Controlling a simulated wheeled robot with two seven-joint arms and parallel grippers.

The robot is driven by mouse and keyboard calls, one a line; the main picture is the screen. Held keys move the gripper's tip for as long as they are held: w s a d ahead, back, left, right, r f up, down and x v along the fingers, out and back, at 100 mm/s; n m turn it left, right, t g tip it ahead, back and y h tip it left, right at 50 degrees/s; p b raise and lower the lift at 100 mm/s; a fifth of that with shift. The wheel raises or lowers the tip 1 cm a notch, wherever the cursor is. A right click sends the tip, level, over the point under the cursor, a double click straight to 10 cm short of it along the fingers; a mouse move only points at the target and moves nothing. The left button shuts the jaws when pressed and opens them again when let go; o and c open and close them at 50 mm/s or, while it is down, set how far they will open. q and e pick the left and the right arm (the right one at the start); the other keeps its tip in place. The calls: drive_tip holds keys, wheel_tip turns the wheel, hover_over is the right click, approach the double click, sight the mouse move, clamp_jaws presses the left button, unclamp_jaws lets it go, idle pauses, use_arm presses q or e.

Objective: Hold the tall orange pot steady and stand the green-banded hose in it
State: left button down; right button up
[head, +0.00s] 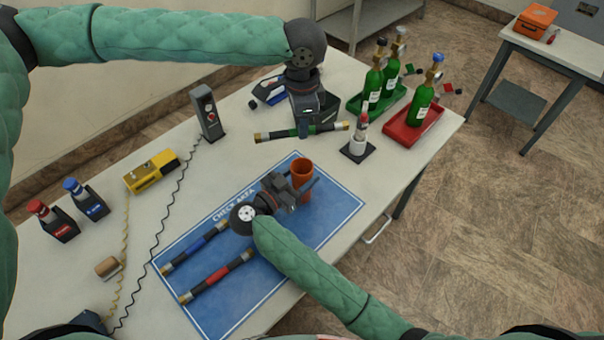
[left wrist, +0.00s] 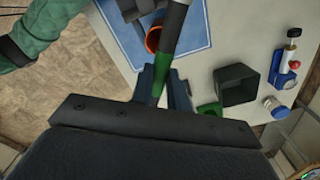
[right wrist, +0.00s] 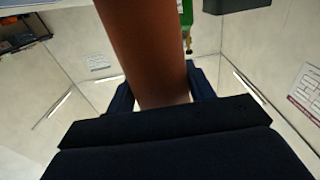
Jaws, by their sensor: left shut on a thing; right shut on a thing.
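The green-banded hose (head: 330,128) is held level by my left gripper (head: 306,128), above the table behind the mat. In the left wrist view the green band (left wrist: 164,76) lies between the fingers. The tall orange pot (head: 302,168) stands upright at the upper right of the blue mat (head: 340,205), open end up. My right gripper (head: 298,190) is shut on its side. In the right wrist view the pot (right wrist: 148,50) fills the space between the fingers. The hose is behind the pot in the head view, apart from it.
A blue-banded hose (head: 195,248) and a red-banded hose (head: 215,278) lie on the mat. A small bottle on a dark base (head: 358,148) stands just right of the held hose. Green and red trays (head: 415,138) with green bottles stand at the right. A yellow device (head: 152,172) lies left.

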use_arm(q)
wheel_tip(320, 180, down, 9)
idle(1.3)
drive_tip(key=c, duration=1.3)
unclamp_jaws()
wheel_tip(320, 180, up, 12)
drive_tip(key=shift+f, duration=0.1)
drive_tip(key=shift+o, duration=0.2)
